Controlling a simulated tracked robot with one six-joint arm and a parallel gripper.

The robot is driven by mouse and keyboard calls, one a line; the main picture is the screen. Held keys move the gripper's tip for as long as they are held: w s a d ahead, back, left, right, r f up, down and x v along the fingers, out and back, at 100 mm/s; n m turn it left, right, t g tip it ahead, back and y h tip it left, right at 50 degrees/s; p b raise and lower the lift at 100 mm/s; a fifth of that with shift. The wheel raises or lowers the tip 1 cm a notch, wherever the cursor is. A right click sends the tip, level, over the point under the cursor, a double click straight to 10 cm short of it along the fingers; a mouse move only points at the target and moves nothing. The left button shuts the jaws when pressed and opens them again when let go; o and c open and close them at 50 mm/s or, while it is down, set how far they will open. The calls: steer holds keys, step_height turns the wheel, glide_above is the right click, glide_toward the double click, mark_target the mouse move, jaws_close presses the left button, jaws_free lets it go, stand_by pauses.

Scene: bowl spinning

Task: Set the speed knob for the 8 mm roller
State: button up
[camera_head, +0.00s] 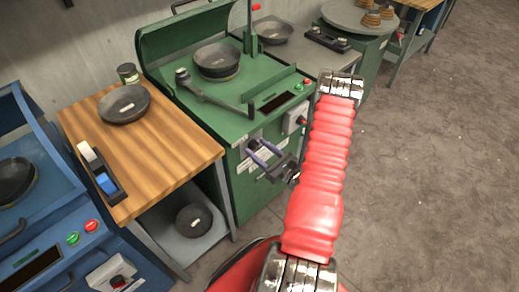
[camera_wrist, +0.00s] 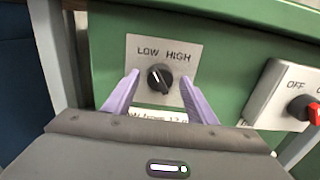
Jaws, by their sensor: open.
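The speed knob (camera_wrist: 160,77) is a round black dial on a pale plate (camera_wrist: 137,50) marked LOW on the left and HIGH on the right. The plate is on the front of the green machine (camera_head: 245,185). A pale line shows on the knob, but its exact setting is hard to read. My gripper (camera_wrist: 160,79) is open, with one purple finger on each side of the knob; whether they touch it is unclear. A printed label (camera_wrist: 160,115) below the knob is partly covered.
The green machine carries a dark bowl (camera_head: 217,60) and a lever arm (camera_head: 215,97). A wooden table (camera_head: 165,150) and a blue machine (camera_head: 60,225) stand left. Floor at right is clear.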

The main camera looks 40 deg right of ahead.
steer(key=shift+c, duration=0.7)
steer(key=c, duration=0.9)
steer(key=shift+d, duration=0.15)
steer(key=shift+m, duration=1.5)
steer(key=m, duration=1.1)
